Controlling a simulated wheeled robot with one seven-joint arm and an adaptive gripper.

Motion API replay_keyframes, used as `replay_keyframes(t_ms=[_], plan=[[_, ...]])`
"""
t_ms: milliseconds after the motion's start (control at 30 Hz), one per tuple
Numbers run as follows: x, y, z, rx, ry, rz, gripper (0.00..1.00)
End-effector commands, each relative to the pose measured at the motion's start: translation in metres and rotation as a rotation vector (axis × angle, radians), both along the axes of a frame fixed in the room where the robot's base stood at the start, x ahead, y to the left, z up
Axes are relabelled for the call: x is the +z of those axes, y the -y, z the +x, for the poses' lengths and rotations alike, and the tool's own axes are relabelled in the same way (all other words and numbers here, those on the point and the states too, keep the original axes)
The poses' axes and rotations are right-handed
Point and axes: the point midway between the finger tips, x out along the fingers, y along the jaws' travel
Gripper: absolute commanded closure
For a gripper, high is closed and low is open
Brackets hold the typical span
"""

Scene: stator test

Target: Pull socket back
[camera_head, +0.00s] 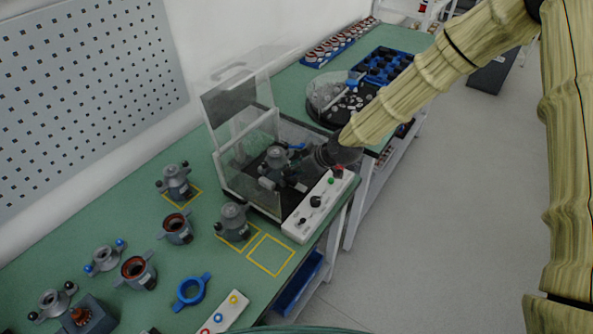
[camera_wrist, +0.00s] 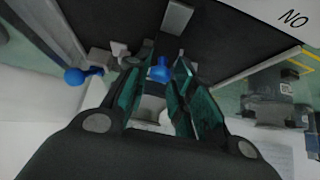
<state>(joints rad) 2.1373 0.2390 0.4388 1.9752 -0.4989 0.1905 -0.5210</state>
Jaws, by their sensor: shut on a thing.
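The test station (camera_head: 219,172) is a white-framed box with clear panels and a raised clear lid on the green bench. A grey stator-like unit (camera_head: 274,160) stands inside it, with a blue part (camera_head: 295,147) beside it. My gripper (camera_head: 310,159) reaches into the station from the right; its fingertips are hard to make out there. In the wrist view, the teal fingers (camera_wrist: 158,95) are shut around a small piece with a blue knob (camera_wrist: 160,70), apparently the socket's handle. The fingers hide most of this piece. Another blue knob (camera_wrist: 76,76) shows to the left of the fingers.
A white control panel (camera_head: 319,206) with buttons lies along the station's front. Grey units (camera_head: 233,221) and loose rings (camera_head: 192,291) stand on the bench at left. A round clear bin (camera_head: 325,92) and blue trays (camera_head: 386,66) are behind. An empty yellow square (camera_head: 271,254) is clear.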

Motion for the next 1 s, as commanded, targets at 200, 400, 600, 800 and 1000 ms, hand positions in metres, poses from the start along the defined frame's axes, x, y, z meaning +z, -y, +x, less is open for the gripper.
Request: replay_keyframes(t_ms=[200, 400, 600, 800, 1000], plan=[[0.000, 0.002, -0.001, -0.001, 0.001, 0.000, 0.87], [0.001, 0.011, -0.006, -0.002, 0.000, 0.000, 0.87], [0.000, 0.019, -0.012, -0.001, 0.000, 0.000, 0.87], [0.000, 0.020, -0.012, -0.001, 0.000, 0.000, 0.91], [0.000, 0.020, -0.012, -0.001, 0.001, 0.000, 0.69]])
